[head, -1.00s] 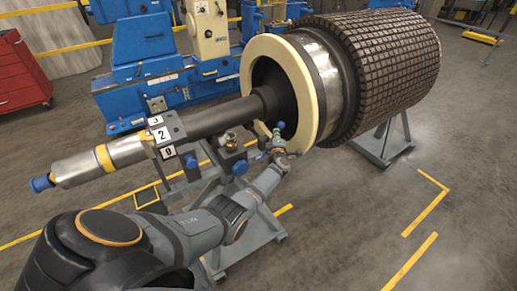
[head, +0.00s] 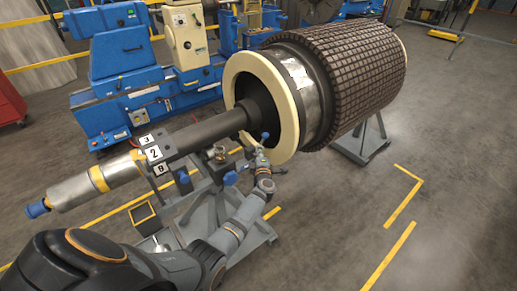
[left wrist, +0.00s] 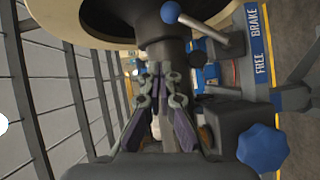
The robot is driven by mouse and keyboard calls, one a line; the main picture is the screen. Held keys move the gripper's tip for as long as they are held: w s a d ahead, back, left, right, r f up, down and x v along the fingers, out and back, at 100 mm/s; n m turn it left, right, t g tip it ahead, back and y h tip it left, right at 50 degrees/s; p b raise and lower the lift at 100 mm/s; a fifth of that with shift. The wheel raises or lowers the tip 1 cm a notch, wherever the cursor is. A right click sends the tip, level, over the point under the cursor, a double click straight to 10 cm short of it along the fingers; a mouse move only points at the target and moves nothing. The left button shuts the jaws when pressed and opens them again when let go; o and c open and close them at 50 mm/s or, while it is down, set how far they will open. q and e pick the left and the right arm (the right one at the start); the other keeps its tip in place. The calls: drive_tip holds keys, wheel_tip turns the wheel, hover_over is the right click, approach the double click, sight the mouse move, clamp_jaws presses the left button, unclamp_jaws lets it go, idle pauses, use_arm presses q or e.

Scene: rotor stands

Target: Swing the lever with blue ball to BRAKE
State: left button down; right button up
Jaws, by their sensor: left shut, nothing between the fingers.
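The lever's blue ball (left wrist: 170,12) is at the top of the left wrist view, on a metal rod (left wrist: 205,30) that slants down right toward a blue label (left wrist: 257,45) reading BRAKE and FREE. I cannot tell which word the lever is set to. In the head view the blue ball (head: 265,135) shows small in front of the cream ring. My left gripper (head: 257,158) is just below the ball there, apart from it as far as I can see. Its fingers (left wrist: 160,85) are closed and empty in the left wrist view. My right gripper is not in view.
The cream ring (head: 285,140) and dark rotor (head: 350,75) rise behind my gripper. A thick shaft (head: 200,138) runs left on a grey stand. Blue knobs (head: 183,177) project from it; one (left wrist: 263,148) is close to my fingers at right. Open floor lies right.

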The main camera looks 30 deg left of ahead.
use_arm(q)
drive_tip(key=shift+v, duration=1.05)
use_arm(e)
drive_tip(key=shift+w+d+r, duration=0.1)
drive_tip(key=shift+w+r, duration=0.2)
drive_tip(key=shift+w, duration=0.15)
